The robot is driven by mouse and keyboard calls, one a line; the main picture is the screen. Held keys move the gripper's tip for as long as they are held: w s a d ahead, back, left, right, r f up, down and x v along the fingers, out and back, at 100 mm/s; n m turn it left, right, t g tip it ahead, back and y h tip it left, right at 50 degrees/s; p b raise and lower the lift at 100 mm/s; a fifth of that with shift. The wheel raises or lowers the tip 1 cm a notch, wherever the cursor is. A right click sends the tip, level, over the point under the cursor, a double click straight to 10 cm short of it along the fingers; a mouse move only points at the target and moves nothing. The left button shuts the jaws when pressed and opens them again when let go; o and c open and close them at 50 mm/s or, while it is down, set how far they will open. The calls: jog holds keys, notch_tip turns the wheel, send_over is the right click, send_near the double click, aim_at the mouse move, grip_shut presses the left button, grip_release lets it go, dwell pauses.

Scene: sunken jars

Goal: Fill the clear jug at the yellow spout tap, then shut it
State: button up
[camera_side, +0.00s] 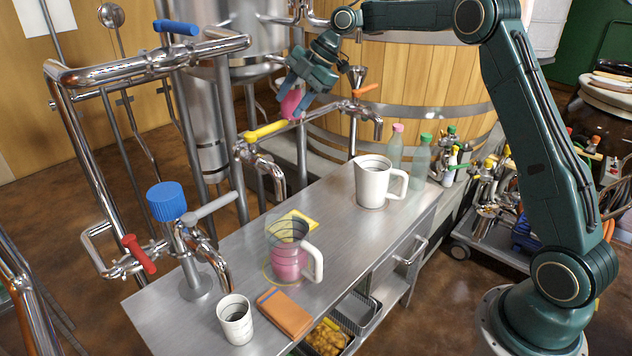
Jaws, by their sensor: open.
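The clear jug (304,241) stands upright on the steel bench, below the spout (277,182) of the yellow-handled tap. It has a white handle and holds pink liquid up to about its middle. I see no clear stream between spout and jug. The yellow lever (265,131) lies roughly along the pipe, pointing right. My gripper (293,104) is open, just above the lever's right end. A pink piece shows at its jaws; I cannot tell whether it is a finger pad, or whether it touches the lever.
A white jug (370,184) stands under the orange-handled tap (366,90). Left are a blue-knobbed tap (166,201), a red handle (139,254) and a white cup (235,320). An orange cloth (285,312) lies in front; bottles (421,160) stand at the back right.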

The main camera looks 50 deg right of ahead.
aim_at(277, 123)
jog(key=shift+f, duration=0.1)
jog(key=shift+x, duration=3.75)
jog(key=shift+c, duration=0.3)
grip_shut()
